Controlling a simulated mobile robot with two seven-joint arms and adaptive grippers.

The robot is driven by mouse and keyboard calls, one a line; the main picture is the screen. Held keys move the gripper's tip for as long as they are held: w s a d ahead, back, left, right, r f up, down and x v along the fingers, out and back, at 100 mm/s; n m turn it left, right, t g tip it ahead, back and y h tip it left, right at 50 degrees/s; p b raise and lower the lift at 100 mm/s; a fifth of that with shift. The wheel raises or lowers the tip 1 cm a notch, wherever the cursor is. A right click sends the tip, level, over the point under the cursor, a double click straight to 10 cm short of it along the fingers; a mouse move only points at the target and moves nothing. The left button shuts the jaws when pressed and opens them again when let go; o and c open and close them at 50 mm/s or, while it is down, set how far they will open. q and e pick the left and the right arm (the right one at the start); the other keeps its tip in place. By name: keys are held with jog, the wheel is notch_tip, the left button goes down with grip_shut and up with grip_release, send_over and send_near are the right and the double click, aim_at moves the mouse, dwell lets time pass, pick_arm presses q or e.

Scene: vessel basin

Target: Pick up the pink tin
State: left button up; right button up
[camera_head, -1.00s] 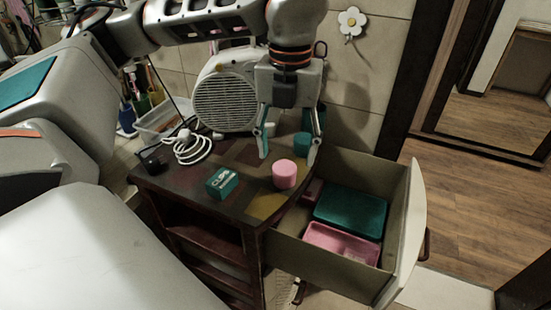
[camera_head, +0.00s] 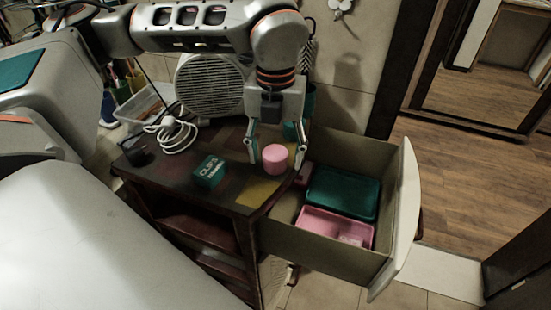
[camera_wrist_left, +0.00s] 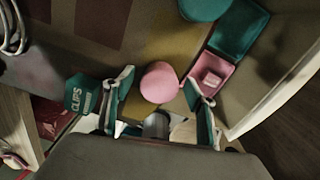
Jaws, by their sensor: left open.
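The pink tin (camera_head: 275,158) is a short round cylinder standing on the dark cabinet top, near its right edge by the open drawer. My left gripper (camera_head: 275,163) is open and reaches down over it, with one finger on each side of the tin. In the left wrist view the pink tin (camera_wrist_left: 159,82) lies between the two spread fingers of the left gripper (camera_wrist_left: 160,88), nearer the middle than either finger. I cannot tell whether a finger touches it. My right gripper is not in view.
A teal CLIPS box (camera_head: 209,170) stands left of the tin. A teal round tin (camera_head: 292,130) is behind the gripper. The open drawer (camera_head: 330,247) on the right holds a teal tray (camera_head: 343,194) and a pink tray (camera_head: 322,226). A white fan (camera_head: 209,86) and cable (camera_head: 172,134) are further back.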

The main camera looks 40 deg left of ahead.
pick_arm(q)
jog(key=shift+f, duration=0.15)
jog(key=c, duration=1.2)
